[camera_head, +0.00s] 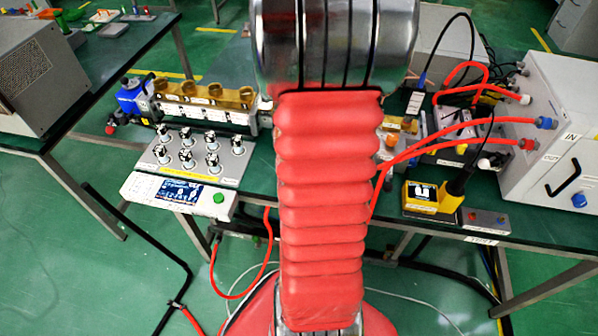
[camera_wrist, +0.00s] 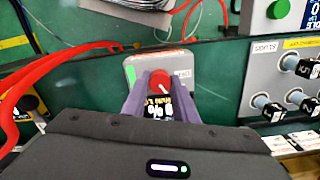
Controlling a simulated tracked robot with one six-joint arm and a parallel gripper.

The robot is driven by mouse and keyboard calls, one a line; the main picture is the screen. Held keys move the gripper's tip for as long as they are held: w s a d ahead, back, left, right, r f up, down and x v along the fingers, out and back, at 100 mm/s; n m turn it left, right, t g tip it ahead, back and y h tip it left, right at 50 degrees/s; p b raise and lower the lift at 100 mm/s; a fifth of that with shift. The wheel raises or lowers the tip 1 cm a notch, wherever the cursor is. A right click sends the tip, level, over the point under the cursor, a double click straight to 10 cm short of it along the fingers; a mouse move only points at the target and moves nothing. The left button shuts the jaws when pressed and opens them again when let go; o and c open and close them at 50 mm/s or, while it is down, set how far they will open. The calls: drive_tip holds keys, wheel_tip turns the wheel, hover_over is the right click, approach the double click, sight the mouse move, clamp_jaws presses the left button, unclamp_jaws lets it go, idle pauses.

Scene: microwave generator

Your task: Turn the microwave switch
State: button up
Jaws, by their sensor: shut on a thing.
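The switch is a red knob (camera_wrist: 160,86) with a white pointer line, on a small light-grey box (camera_wrist: 185,62) in the wrist view. My gripper (camera_wrist: 160,80) has its two purple fingers on either side of the knob and is shut on it. A dark display with yellow and white characters (camera_wrist: 158,108) shows between the fingers, nearer the wrist. In the head view my red-sleeved arm covers the middle of the bench, and the gripper and the knob are hidden behind it.
A grey panel with several black-and-silver knobs (camera_head: 195,157) and a display unit (camera_head: 178,194) stand left of my arm. Red hoses (camera_head: 452,132) run to a grey cabinet (camera_head: 555,130) at the right. A yellow-framed meter (camera_head: 432,197) sits near the bench edge.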

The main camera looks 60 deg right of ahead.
drive_tip(key=shift+d, duration=0.1)
drive_tip(key=o, duration=1)
drive_tip(key=shift+o, duration=0.2)
drive_tip(key=shift+r, duration=0.1)
wheel_tip(320, 180, up, 14)
drive_tip(key=shift+f, duration=0.25)
idle(0.3)
drive_tip(key=w+a+r+n+t, duration=0.1)
drive_tip(key=a+r+n, duration=0.3)
drive_tip(key=a+n, duration=0.4)
drive_tip(key=w+a+r+n+t, duration=0.1)
drive_tip(key=a+r+n+t, duration=0.2)
drive_tip(key=a, duration=2)
drive_tip(key=n+t, duration=0.1)
drive_tip(key=n, duration=0.4)
drive_tip(key=shift+w+a+r+n+t, duration=0.15)
drive_tip(key=shift+w+r+n+t, duration=0.15)
drive_tip(key=shift+w+r, duration=0.1)
